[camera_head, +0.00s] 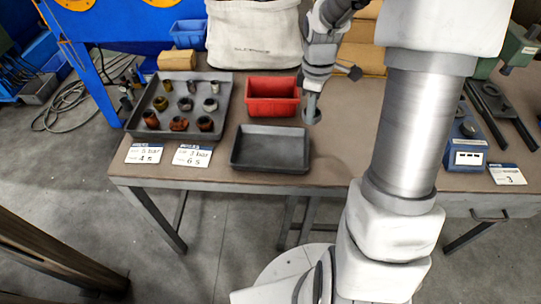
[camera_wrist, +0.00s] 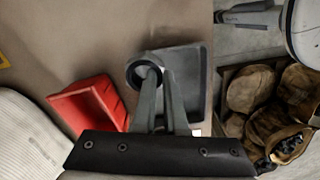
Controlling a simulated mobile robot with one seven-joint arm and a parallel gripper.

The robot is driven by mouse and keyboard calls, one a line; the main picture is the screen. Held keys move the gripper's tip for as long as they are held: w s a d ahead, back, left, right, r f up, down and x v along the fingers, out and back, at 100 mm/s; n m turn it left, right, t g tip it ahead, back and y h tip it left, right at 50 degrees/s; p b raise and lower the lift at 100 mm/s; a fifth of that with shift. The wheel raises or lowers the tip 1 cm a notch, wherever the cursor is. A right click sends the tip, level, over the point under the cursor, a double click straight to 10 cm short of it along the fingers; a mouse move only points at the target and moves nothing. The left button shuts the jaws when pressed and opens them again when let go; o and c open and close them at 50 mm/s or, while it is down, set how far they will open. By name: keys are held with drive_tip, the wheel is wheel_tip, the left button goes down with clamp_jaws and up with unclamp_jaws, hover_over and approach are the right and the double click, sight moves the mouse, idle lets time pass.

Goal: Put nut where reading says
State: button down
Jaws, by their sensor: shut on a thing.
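My gripper (camera_head: 311,112) is above the table, just right of the red bin (camera_head: 271,108) and the empty dark tray (camera_head: 268,160). In the wrist view my gripper (camera_wrist: 157,82) is shut on a dark ring-shaped nut (camera_wrist: 133,73), held at the fingertips. The red bin (camera_wrist: 90,105) and the dark tray (camera_wrist: 197,75) also show there. A large grey tray (camera_head: 226,110) at left holds several nuts and fittings, some rusty, some metallic. A blue device (camera_head: 466,157) with a white display stands at right; its reading is too small to tell.
Cards reading about "5 bar 4 s" (camera_head: 144,153) and "3 bar 6 s" (camera_head: 192,156) lie at the front left edge. Another card (camera_head: 507,174) lies at right. A white bag (camera_head: 252,35) and a blue bin (camera_head: 188,33) stand behind.

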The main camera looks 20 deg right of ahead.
drive_tip(key=n, duration=0.1)
drive_tip(key=d+n, duration=0.1)
drive_tip(key=d+b, duration=0.1)
drive_tip(key=shift+s+d+r+n, duration=0.1)
drive_tip(key=shift+s+r+n, duration=0.2)
drive_tip(key=shift+n, duration=0.1)
drive_tip(key=b, duration=0.3)
approach(280, 157)
drive_tip(key=s, duration=0.2)
drive_tip(key=s+a+f, duration=0.1)
drive_tip(key=shift+f+b, duration=0.65)
drive_tip(key=shift+f, duration=1.45)
drive_tip(key=shift+f, duration=0.3)
drive_tip(key=c, duration=1.2)
unclamp_jaws()
drive_tip(key=shift+c, duration=0.2)
